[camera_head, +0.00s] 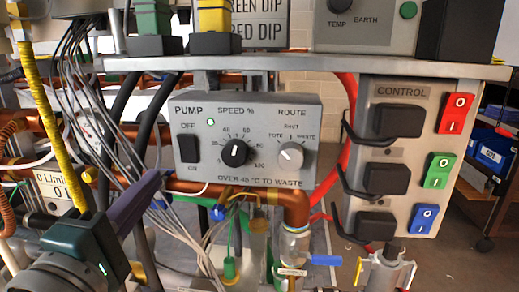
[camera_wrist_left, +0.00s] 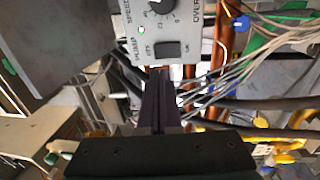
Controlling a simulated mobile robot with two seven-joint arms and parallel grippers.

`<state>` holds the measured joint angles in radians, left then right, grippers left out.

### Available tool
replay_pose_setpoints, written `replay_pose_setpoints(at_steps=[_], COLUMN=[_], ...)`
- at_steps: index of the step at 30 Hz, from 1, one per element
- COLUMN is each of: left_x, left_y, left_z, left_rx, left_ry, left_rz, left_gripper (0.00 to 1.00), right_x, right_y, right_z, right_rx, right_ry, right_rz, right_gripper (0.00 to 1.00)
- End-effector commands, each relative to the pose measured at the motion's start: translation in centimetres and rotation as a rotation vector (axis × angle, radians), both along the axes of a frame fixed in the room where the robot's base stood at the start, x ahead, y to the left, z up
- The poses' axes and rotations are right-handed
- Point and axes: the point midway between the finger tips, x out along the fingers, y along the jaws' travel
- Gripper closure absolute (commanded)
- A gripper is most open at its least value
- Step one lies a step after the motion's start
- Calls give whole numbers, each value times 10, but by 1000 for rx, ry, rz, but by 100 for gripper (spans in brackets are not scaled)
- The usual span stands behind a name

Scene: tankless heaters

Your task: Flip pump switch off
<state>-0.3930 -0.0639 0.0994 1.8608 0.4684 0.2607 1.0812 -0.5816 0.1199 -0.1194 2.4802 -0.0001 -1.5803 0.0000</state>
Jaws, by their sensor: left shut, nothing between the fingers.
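The grey pump panel (camera_head: 262,172) stands in the middle of the head view. Its black pump switch (camera_head: 188,148) is at the left, with OFF printed above it and ON below. A small green light (camera_head: 210,121) glows beside it. My left gripper (camera_head: 156,177) comes in from the lower left, its dark fingers shut and empty, with the tips left of and below the switch. In the left wrist view the shut fingers (camera_wrist_left: 161,72) point at the switch (camera_wrist_left: 168,50), close to its edge. I cannot tell whether they touch. My right gripper is not in view.
A speed knob (camera_head: 234,153) and a route knob (camera_head: 291,155) sit right of the switch. Loose grey wires (camera_head: 100,95) hang left of the panel, and a copper pipe (camera_head: 295,205) runs below it. A control box (camera_head: 402,95) stands at the right.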

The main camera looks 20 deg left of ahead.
Motion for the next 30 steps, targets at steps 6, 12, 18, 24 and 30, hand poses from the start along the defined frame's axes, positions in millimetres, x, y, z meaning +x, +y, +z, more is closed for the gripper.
replay_pose_setpoints(at_steps=[6,12,18,24,30], left_x=[47,76,88,89,92], left_y=[11,18,21,21,22], left_z=[5,9,10,11,16], left_rx=[0,0,1,1,1], left_ry=[-4,-1,1,1,0], left_rz=[1,0,0,0,-1], left_gripper=[100,100,100,100,100], right_x=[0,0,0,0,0], right_y=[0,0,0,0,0], right_z=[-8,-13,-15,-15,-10], right_rx=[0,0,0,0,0], right_ry=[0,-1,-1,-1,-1], right_rz=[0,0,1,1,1], right_gripper=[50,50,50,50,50])
